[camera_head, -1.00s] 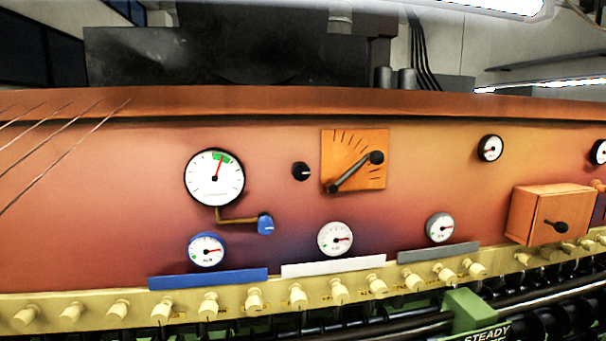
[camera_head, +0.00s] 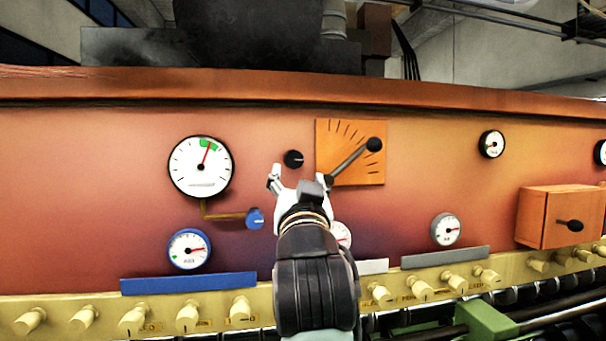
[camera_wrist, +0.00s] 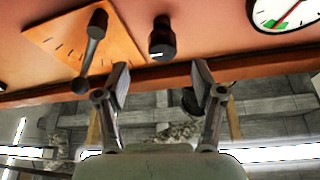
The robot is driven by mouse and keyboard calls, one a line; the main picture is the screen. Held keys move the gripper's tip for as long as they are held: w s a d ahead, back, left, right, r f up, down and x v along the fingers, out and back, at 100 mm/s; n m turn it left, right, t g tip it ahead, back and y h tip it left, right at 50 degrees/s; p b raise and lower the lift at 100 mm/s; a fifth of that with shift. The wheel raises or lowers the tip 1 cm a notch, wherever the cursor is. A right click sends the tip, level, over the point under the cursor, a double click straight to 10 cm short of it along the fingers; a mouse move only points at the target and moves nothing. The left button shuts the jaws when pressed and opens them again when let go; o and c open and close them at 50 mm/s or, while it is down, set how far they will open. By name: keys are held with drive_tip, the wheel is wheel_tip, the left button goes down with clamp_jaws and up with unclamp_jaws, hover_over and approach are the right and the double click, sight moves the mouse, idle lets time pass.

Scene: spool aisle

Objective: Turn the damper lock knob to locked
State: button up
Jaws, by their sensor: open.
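The small black knob (camera_head: 293,159), which I take for the damper lock knob, sits on the reddish panel just left of the orange plate. A white mark on it points right in the head view. The knob also shows in the wrist view (camera_wrist: 162,40), above the gap between my fingers. My gripper (camera_head: 299,178) is open and empty just below the knob in the head view; its two fingers show apart in the wrist view (camera_wrist: 161,80). It appears not to touch the knob. No label on the knob is readable.
The orange plate (camera_head: 370,172) with its black lever (camera_head: 350,160) is close on the right. A large gauge (camera_head: 201,167) and a blue valve handle (camera_head: 255,219) are to the left. An orange box (camera_head: 545,218) projects at far right. Several cream knobs (camera_head: 187,318) line the lower rail.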

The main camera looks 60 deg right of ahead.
sight(294, 164)
drive_tip(key=p+x, duration=0.2)
drive_tip(key=x, duration=0.5)
drive_tip(key=shift+w+d+r+p, duration=0.15)
drive_tip(key=shift+w+d+p, duration=0.05)
drive_tip(key=shift+w+p, duration=0.15)
drive_tip(key=c, duration=1.2)
drive_tip(key=shift+o, duration=0.2)
